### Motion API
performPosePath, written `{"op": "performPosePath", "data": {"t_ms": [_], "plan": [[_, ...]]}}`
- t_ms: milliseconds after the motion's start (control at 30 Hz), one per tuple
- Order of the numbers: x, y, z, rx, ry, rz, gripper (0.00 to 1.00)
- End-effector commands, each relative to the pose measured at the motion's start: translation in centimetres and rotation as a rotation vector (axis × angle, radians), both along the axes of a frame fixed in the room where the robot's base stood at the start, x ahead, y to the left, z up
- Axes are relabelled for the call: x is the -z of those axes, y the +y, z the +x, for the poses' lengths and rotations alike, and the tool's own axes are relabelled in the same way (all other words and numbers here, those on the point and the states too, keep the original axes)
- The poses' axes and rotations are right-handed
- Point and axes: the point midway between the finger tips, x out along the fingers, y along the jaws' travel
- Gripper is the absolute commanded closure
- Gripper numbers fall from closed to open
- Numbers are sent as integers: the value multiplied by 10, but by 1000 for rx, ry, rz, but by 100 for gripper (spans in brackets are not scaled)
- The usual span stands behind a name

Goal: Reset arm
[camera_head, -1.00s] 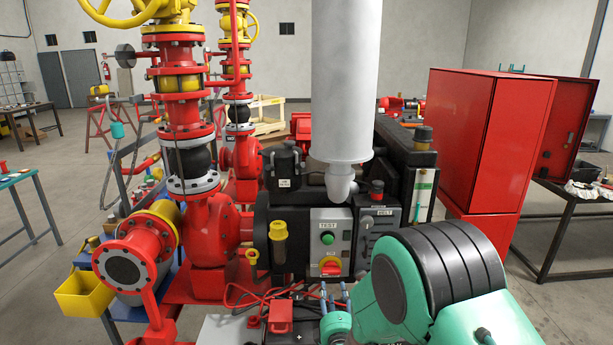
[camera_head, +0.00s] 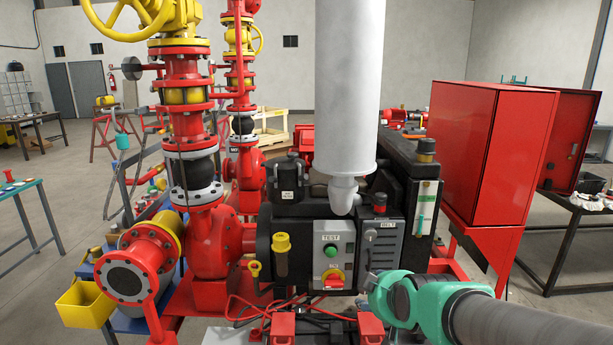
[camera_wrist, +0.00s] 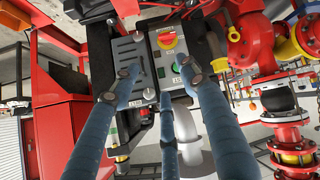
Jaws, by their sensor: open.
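My arm enters the head view from the lower right as a grey link with a teal wrist joint (camera_head: 405,300). The wrist joint is low, in front of the pump's black housing and right of the grey control box (camera_head: 333,250). My fingers cannot be made out in the head view. In the wrist view my gripper (camera_wrist: 160,78) has long blue fingers spread apart with nothing between them. Beyond them, upside down, is the control box with its red and yellow switch (camera_wrist: 167,41) and green button (camera_wrist: 175,68).
A red cabinet (camera_head: 490,165) stands right of the pump. Red flanged piping (camera_head: 210,260) with yellow handwheels rises on the left. A white vertical cylinder (camera_head: 345,90) stands above the pump. A yellow bin (camera_head: 85,303) hangs at lower left. Red cables lie low in front.

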Motion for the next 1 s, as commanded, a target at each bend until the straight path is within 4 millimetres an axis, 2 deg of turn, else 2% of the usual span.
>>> {"op": "performPosePath", "data": {"t_ms": [33, 200, 400, 500, 600, 700, 1000], "plan": [[-11, -6, -21, 31, 26, 29, 55], [-27, -23, -98, 157, 154, 132, 55], [-35, -41, -189, 323, 289, 225, 55], [-35, -46, -225, 392, 337, 256, 55], [-35, -51, -248, 440, 369, 274, 55], [-34, -53, -261, 467, 388, 283, 55], [-34, -53, -265, 475, 394, 286, 55]]}}
